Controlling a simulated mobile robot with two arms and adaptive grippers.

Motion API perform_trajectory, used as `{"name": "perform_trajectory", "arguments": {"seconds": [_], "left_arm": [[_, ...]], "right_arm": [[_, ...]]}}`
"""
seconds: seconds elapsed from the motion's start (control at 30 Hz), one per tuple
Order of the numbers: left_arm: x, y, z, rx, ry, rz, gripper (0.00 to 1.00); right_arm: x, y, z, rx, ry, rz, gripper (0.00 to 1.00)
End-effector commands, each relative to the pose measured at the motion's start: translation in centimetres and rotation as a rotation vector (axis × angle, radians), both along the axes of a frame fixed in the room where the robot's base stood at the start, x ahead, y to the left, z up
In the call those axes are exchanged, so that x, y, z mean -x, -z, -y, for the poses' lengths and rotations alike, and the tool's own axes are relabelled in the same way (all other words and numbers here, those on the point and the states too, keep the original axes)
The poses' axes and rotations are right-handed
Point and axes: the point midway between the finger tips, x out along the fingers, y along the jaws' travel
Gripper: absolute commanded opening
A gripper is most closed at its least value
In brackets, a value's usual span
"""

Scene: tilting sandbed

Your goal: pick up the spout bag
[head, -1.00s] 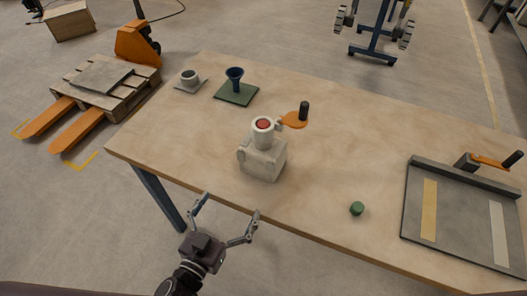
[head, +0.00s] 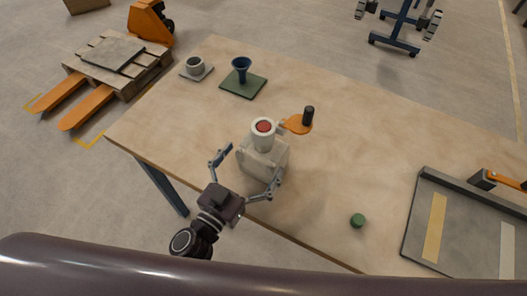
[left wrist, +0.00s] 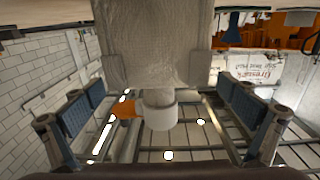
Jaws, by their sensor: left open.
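The spout bag (head: 262,158) is a pale, boxy bag standing near the table's front edge. Its round white spout (head: 263,132) on top is red inside. In the left wrist view the bag (left wrist: 157,45) appears upside down, its white spout (left wrist: 158,112) pointing to the bottom of the picture. My left gripper (head: 254,161) is open at the bag's near side, one finger to each side. The left wrist view shows its two fingers (left wrist: 163,97) spread wide with a gap to the bag. I cannot tell from the head view whether they touch. My right gripper is not in view.
An orange lever with a black knob (head: 307,116) sticks out right of the spout. A green cap (head: 357,220) lies to the right on the table (head: 180,140). A dark tray (head: 425,205) is far right. A blue funnel (head: 241,66) and a cup (head: 195,65) stand at the back left.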

Motion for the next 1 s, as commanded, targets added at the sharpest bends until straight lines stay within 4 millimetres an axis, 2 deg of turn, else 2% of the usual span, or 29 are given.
{"name": "perform_trajectory", "arguments": {"seconds": [0.1, 0.2, 0.53, 1.0], "left_arm": [[-1.8, -0.3, 1.1, 0.003, 0.000, 0.003, 1.00], [-3.0, -0.1, 1.5, 0.001, 0.000, 0.003, 1.00], [-3.5, 0.1, 1.8, -0.001, 0.001, 0.000, 1.00], [-3.5, 0.1, 1.8, -0.001, 0.001, 0.000, 0.48]], "right_arm": [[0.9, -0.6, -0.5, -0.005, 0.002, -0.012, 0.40], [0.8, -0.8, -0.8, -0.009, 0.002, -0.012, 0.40], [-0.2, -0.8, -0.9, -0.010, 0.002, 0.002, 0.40], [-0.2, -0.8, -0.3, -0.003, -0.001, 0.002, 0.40]]}}
